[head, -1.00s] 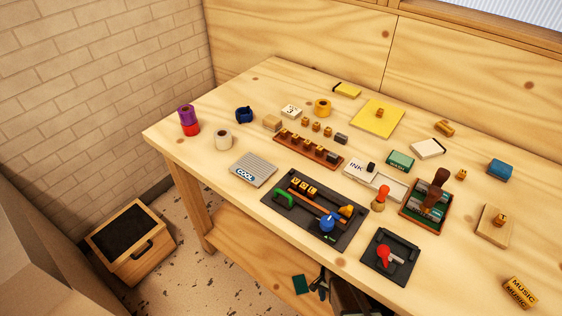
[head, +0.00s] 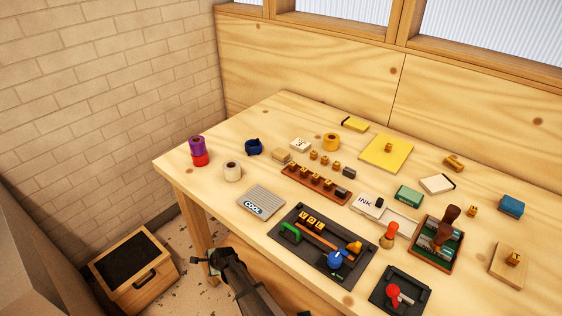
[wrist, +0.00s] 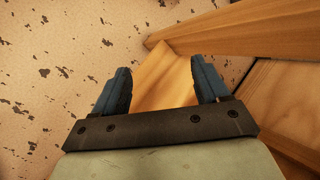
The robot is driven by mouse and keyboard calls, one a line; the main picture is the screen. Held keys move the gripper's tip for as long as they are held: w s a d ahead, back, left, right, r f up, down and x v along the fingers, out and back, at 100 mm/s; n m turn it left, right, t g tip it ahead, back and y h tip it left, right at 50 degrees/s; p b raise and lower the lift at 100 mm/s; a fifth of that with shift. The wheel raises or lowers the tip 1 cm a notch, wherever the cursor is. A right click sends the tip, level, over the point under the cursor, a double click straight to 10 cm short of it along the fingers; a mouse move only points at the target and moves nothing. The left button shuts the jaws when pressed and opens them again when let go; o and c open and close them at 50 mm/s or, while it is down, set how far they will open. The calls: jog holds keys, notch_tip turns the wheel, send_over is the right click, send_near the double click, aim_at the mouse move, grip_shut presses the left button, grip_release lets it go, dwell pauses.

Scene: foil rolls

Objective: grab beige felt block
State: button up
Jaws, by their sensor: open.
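A small beige block (head: 281,155), which looks like the felt block, lies on the wooden table (head: 190,178) left of the middle, near the left end of a row of small stamps. Its felt texture is too small to make out. My gripper (head: 204,268) is off the table's front left edge, low and well apart from the block. In the wrist view my gripper (wrist: 160,78) has its two blue fingers spread with nothing between them. The wrist view shows floor and wooden table parts; the block is not in it.
A brown stamp rack (head: 315,184) lies in front. A wooden bin (head: 133,262) stands on the floor.

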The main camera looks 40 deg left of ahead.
jog(key=s+a+r+m+y, duration=0.25)
jog(key=s+a+r, duration=0.25)
jog(key=a+r, duration=0.5)
jog(key=s+a+r+m+y, duration=0.2)
jog(key=s+a+r+y, duration=0.4)
jog(key=r, duration=0.8)
jog(key=w+a+r, duration=0.1)
jog(key=w+r, duration=0.3)
jog(key=r, duration=0.6)
jog(key=w+a+r+n+y, duration=0.1)
jog(key=w+a+r, duration=0.1)
jog(key=w+r, duration=0.5)
jog(key=w+a+r, duration=0.1)
jog(key=w+r, duration=0.1)
jog(key=r, duration=1)
jog(key=w+d+r+n+h, duration=0.2)
jog(key=w+d+r+n, duration=0.1)
jog(key=w+n, duration=0.45)
jog(key=n+h, duration=1.4)
jog(key=n, duration=0.6)
send_near(281, 152)
notch_tip(281, 152, down, 10)
jog(key=shift+a+f, duration=0.1)
jog(key=shift+a, duration=0.1)
jog(key=c, duration=1.1)
